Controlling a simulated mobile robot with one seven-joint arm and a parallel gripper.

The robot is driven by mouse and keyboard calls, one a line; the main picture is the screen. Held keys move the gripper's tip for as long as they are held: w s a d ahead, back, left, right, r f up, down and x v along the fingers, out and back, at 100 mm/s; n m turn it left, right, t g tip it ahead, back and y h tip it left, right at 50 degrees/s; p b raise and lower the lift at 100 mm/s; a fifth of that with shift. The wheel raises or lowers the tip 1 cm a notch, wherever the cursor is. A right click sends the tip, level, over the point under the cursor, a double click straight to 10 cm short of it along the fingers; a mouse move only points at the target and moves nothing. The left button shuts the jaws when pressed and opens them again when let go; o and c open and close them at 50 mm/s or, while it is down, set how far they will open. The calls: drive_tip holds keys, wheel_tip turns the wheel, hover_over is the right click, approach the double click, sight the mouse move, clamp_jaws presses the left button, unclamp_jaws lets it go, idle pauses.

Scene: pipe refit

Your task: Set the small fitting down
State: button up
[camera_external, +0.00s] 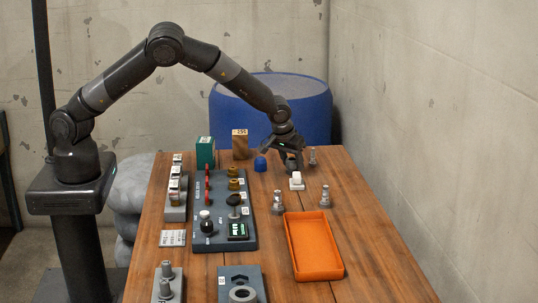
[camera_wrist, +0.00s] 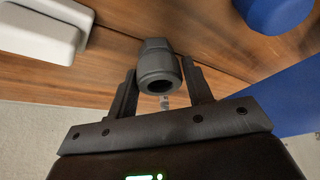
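The small fitting (camera_wrist: 157,66), a dark grey piece with a hex collar and a round open end, sits between the two fingers of my gripper (camera_wrist: 160,88) in the wrist view. Both fingers lie against its sides, so the gripper looks shut on it. In the external view my gripper (camera_external: 291,162) points down over the far part of the wooden table (camera_external: 355,225), just behind a white block (camera_external: 296,182). The fitting is hard to make out there among the dark fingers. I cannot tell whether it touches the table.
A blue cap (camera_external: 260,163) is left of my gripper and a grey fitting (camera_external: 312,157) close right. More fittings (camera_external: 278,201) (camera_external: 325,196) stand nearer the camera. An orange tray (camera_external: 313,246) is empty. A control panel (camera_external: 221,211) lies left; a blue barrel (camera_external: 268,104) stands behind.

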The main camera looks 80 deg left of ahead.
drive_tip(key=o, duration=0.3)
drive_tip(key=v, duration=1.2)
drive_tip(key=s+a+r+m+h, duration=0.1)
drive_tip(key=s+r+m+h, duration=0.15)
drive_tip(key=s+r, duration=0.85)
drive_tip(key=shift+s+d+r+m+t+h, duration=0.1)
drive_tip(key=shift+s+d+r+m+t, duration=0.65)
drive_tip(key=shift+s, duration=4.55)
drive_tip(key=shift+s+a+r+m+t+h, duration=0.15)
drive_tip(key=shift+s+r+m, duration=1.4)
drive_tip(key=shift+s, duration=3.75)
drive_tip(key=shift+s+d+r+m+t+h, duration=0.2)
drive_tip(key=shift+s+r+m, duration=0.95)
drive_tip(key=shift+s, duration=4.1)
